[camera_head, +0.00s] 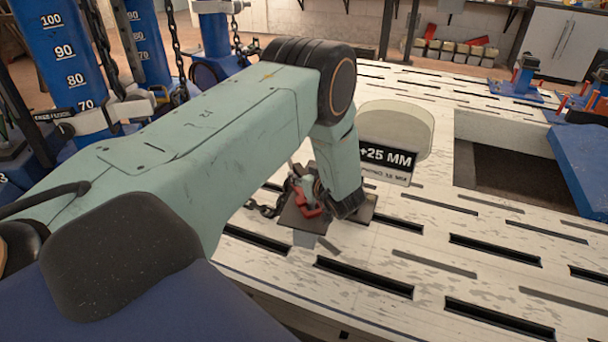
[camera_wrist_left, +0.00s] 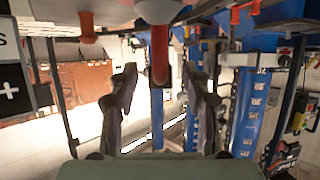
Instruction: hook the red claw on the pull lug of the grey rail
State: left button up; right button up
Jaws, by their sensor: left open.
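The red claw (camera_head: 308,198) is in the head view near the middle, just left of my left forearm's lower end, over a small dark plate. A dark chain (camera_head: 265,208) lies beside it on the left. My left gripper (camera_wrist_left: 159,75) is open in the left wrist view, with its two dark fingers apart. A red upright piece shows between and beyond the fingers; I cannot tell whether it is the claw. In the head view the arm hides the fingers. I cannot make out the grey rail or its pull lug. My right gripper is not in view.
A +25 MM sign (camera_head: 387,161) stands just right of the wrist. The slotted bench top (camera_head: 400,235) is mostly clear in front. A rectangular opening (camera_head: 515,170) is at the right, with a blue block (camera_head: 583,168) beside it. Blue numbered posts (camera_head: 62,55) stand at the left.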

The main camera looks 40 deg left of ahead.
pick_arm(q)
jog(key=shift+s+f, duration=0.1)
jog(key=shift+d, duration=0.1)
jog(key=v, duration=1.2)
